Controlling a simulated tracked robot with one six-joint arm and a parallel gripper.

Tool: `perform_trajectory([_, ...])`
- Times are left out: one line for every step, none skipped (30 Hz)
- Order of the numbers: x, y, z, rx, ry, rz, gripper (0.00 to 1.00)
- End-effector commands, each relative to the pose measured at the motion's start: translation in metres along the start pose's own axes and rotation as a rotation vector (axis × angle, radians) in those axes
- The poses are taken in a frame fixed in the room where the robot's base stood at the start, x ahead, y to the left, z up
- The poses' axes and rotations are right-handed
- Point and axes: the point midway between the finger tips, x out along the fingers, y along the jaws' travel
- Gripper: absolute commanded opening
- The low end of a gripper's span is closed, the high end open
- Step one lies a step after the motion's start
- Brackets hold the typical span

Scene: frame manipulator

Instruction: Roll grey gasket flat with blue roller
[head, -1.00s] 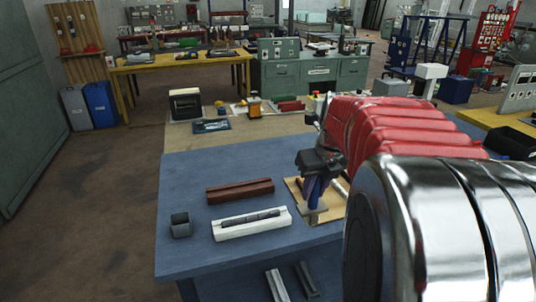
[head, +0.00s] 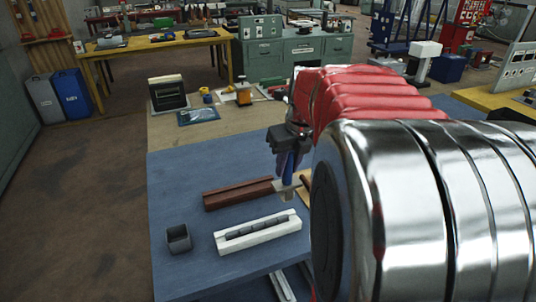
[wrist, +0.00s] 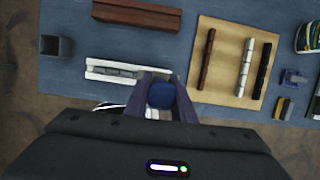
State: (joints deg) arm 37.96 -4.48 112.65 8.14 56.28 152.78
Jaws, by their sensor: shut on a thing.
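The blue roller's handle (head: 289,165) is gripped upright in my gripper (head: 287,152), with its pale grey head (head: 287,192) below. The blue handle top (wrist: 160,96) shows between the fingers in the wrist view. A dark grey strip, apparently the gasket (head: 252,231), lies along the channel of the white frame (head: 226,246). In the head view my gripper is above and behind the frame's right end. The roller looks apart from the gasket.
A brown frame (head: 237,194) lies behind the white one. A grey open cup (head: 178,239) stands to the left. A wooden board (wrist: 208,88) with brown, white and black bars lies to the right. Blue bench surface (head: 180,195) is clear around the cup.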

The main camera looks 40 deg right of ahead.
Motion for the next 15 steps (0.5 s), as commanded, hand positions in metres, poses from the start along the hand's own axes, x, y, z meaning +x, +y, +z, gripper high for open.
perform_trajectory([-0.001,-0.003,-0.001,0.006,-0.001,-0.002,0.00])
perform_trajectory([-0.001,-0.004,-0.002,0.009,-0.001,-0.003,0.00])
perform_trajectory([-0.001,-0.006,-0.002,0.013,-0.001,-0.005,0.00])
perform_trajectory([-0.001,-0.007,-0.003,0.016,-0.001,-0.005,0.00])
perform_trajectory([-0.001,-0.008,-0.003,0.018,-0.001,-0.006,0.00])
perform_trajectory([-0.001,-0.009,-0.004,0.021,-0.001,-0.007,0.00])
perform_trajectory([-0.001,-0.010,-0.004,0.023,-0.001,-0.007,0.00])
perform_trajectory([-0.002,-0.010,-0.004,0.024,-0.001,-0.008,0.00])
perform_trajectory([-0.001,-0.011,-0.005,0.026,-0.001,-0.008,0.00])
perform_trajectory([-0.001,-0.011,-0.005,0.027,0.000,-0.009,0.00])
perform_trajectory([-0.001,-0.012,-0.005,0.028,0.000,-0.009,0.00])
perform_trajectory([0.001,-0.012,-0.006,0.029,0.000,-0.009,0.00])
perform_trajectory([0.001,-0.012,-0.006,0.029,0.000,-0.009,0.00])
perform_trajectory([0.003,-0.013,-0.006,0.029,-0.001,-0.009,0.00])
perform_trajectory([0.004,-0.013,-0.007,0.030,0.000,-0.009,0.00])
